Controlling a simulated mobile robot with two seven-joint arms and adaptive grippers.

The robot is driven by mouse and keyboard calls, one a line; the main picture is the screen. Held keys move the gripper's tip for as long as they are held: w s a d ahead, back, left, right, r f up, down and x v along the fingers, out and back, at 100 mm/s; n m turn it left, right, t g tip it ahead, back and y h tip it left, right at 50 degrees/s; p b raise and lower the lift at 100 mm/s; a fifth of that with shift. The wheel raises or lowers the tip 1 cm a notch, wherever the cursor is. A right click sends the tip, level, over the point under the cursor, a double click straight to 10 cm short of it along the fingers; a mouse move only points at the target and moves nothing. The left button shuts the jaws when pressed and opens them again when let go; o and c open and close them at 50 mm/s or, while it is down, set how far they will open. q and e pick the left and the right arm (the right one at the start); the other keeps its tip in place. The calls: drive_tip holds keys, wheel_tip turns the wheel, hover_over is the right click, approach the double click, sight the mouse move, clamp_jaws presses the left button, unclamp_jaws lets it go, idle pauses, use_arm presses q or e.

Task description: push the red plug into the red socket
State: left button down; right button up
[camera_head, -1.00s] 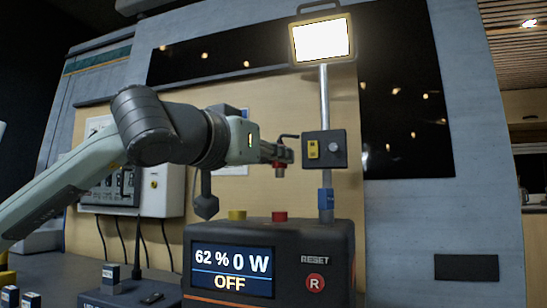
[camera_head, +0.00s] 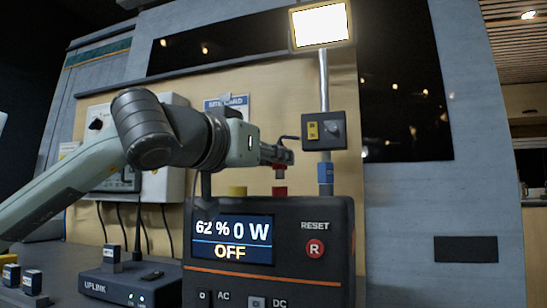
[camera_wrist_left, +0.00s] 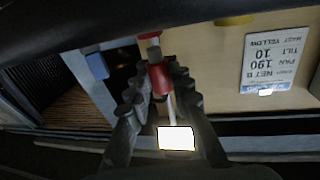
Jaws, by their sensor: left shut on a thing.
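My left gripper (camera_head: 281,158) comes in from the left in the head view and is shut on the red plug (camera_head: 280,171), which hangs below the fingers. The red socket (camera_head: 280,191) stands on top of the dark power box (camera_head: 335,212), directly below the plug. In the left wrist view the red plug (camera_wrist_left: 160,79) sits between the fingers (camera_wrist_left: 158,95). Its grey tip points at the red socket (camera_wrist_left: 149,35); I cannot tell whether they touch. My right gripper is not in view.
A yellow socket (camera_head: 237,191) is left of the red one. A wall sign (camera_wrist_left: 275,63) shows in the wrist view. An uplink box (camera_head: 130,284) sits at lower left.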

use_arm(q)
drive_tip(key=shift+f+b, duration=1.3)
drive_tip(key=c, duration=1.3)
unclamp_jaws()
drive_tip(key=v, duration=1.2)
drive_tip(key=shift+r, duration=0.1)
